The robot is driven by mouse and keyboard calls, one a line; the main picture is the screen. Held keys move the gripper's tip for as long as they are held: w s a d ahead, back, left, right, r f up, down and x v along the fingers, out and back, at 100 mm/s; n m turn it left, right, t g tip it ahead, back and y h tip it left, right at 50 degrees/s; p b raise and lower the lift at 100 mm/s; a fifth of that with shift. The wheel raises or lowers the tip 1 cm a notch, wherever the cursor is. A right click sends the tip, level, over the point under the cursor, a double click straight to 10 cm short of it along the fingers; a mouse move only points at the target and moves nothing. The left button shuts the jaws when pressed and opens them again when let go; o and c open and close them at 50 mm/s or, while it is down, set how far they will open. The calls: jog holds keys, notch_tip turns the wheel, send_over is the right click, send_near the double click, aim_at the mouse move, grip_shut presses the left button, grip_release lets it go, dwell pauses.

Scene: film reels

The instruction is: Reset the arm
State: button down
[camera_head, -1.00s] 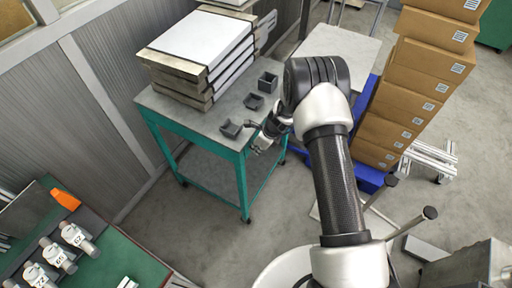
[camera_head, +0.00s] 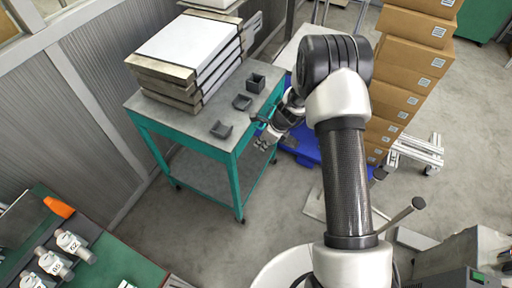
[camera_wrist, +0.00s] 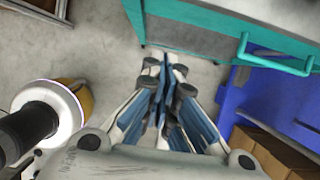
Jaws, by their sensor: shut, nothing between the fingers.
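My gripper (camera_head: 268,140) hangs in the air just right of the teal cart (camera_head: 236,160), beside its right edge in the head view. In the wrist view my gripper (camera_wrist: 165,68) points at the grey floor and the cart's teal edge (camera_wrist: 185,14). Its fingers are together with nothing between them. My arm is bent, with its elbow high at the upper middle of the head view.
On the cart are small dark trays (camera_head: 222,129) and a stack of white-topped panels (camera_head: 190,50). A blue pallet (camera_head: 303,150) and stacked cardboard boxes (camera_head: 412,65) stand at right. A green bench (camera_head: 110,262) with labelled bottles is at lower left. Floor between is clear.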

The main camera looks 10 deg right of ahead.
jog(key=s+r+n, duration=0.4)
jog(key=r, duration=0.5)
jog(key=s+r+n+b, duration=0.1)
jog(key=s+r+n, duration=0.25)
jog(key=r, duration=0.45)
jog(key=s+r+n, duration=0.4)
jog(key=r, duration=0.5)
jog(key=s+d+r+n+t+h+b, duration=0.1)
jog(key=s+d+r+n, duration=0.1)
jog(key=s+n, duration=0.4)
jog(key=s+d+r+n+t+h+b, duration=0.1)
jog(key=s+r+n, duration=0.3)
jog(key=s, duration=1.2)
jog(key=d+n+h, duration=0.1)
jog(key=n, duration=0.2)
jog(key=shift+s+d+r+h, duration=0.15)
jog(key=shift+s+r+h, duration=0.15)
jog(key=shift+r, duration=0.1)
